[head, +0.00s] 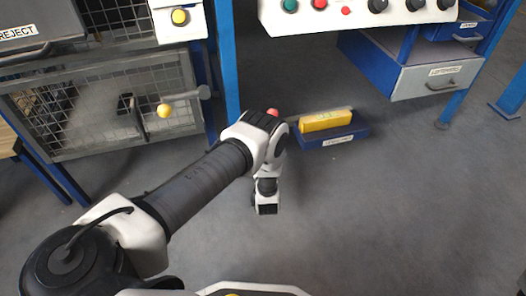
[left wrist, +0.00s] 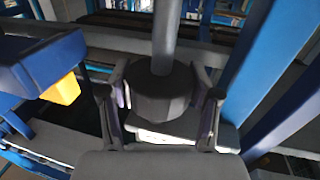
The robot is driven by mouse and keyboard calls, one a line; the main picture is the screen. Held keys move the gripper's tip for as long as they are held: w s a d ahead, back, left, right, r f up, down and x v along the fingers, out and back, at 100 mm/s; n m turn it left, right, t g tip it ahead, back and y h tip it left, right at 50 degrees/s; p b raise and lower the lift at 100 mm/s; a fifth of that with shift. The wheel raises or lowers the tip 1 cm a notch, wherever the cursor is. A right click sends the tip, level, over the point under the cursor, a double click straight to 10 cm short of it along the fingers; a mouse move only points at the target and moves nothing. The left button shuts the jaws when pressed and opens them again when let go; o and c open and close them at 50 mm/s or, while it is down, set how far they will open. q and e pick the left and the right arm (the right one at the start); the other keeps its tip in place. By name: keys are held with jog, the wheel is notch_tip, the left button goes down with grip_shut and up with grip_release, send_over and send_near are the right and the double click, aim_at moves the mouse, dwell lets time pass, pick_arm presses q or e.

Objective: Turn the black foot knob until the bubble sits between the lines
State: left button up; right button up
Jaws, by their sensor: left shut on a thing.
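The black foot knob (left wrist: 160,92) is in the middle of the left wrist view, on a grey rod. My left gripper (left wrist: 162,112) has one finger on each side of the knob and is shut on it. In the head view my wrist hides the gripper and the knob. A yellow level (head: 326,120) lies on a labelled blue block to the right of my wrist. A small greenish vial shows on its top, but the bubble and lines are too small to read. My right gripper is in neither view.
The blue block (head: 338,140) stands on the grey floor close to my wrist. Blue posts (head: 228,70) rise behind my arm. A mesh cage (head: 80,115) with a yellow-knobbed handle is at left. A drawer (head: 437,76) is at upper right. Floor at right is clear.

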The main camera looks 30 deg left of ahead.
pick_arm(q)
jog(key=shift+n+g+y, duration=0.8)
jog(key=shift+n+y, duration=0.1)
jog(key=shift+y, duration=0.1)
jog(key=shift+g, duration=0.3)
jog(key=o, duration=0.9)
jog(key=shift+c, duration=0.2)
jog(key=shift+d, duration=0.1)
jog(key=v, duration=1.2)
jog(key=shift+f, duration=0.15)
